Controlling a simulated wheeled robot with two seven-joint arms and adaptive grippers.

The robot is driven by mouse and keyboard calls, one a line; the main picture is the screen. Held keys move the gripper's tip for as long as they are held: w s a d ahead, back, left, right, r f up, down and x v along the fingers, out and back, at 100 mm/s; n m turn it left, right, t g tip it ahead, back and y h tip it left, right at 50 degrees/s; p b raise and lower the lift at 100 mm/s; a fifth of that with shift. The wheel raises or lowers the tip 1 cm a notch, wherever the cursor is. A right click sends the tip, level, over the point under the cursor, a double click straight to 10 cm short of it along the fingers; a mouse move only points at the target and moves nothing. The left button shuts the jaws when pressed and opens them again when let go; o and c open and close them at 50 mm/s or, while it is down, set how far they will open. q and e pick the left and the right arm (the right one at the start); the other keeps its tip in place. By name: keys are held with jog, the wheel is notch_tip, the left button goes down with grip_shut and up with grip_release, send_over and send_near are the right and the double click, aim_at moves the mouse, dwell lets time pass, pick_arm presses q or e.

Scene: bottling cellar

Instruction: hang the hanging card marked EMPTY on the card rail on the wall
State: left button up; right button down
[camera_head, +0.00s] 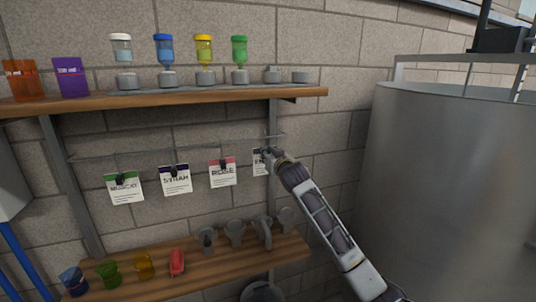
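The card rail (140,152) is a thin bar along the brick wall between the two shelves. A white card with a dark top edge (258,167) is at the right end of the rail; its lettering is small and partly hidden, seeming to start with E. My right gripper (268,154) is at this card's upper right and covers part of it. I cannot tell whether its fingers are closed on the card, or whether the card bears on the rail. My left gripper is not in view.
Cards with green (124,188), dark purple (175,179) and pink (222,173) tops hang to the left. An upper shelf (200,99) holds jars and bags. A lower shelf (210,267) holds small coloured and grey items. A large metal tank (440,180) stands at right.

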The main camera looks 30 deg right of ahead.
jog(key=shift+f+b, duration=0.3)
jog(key=shift+f, duration=0.5)
jog(key=c, duration=1.3)
grip_release()
jog(key=v, duration=1.2)
jog(key=shift+f, duration=0.1)
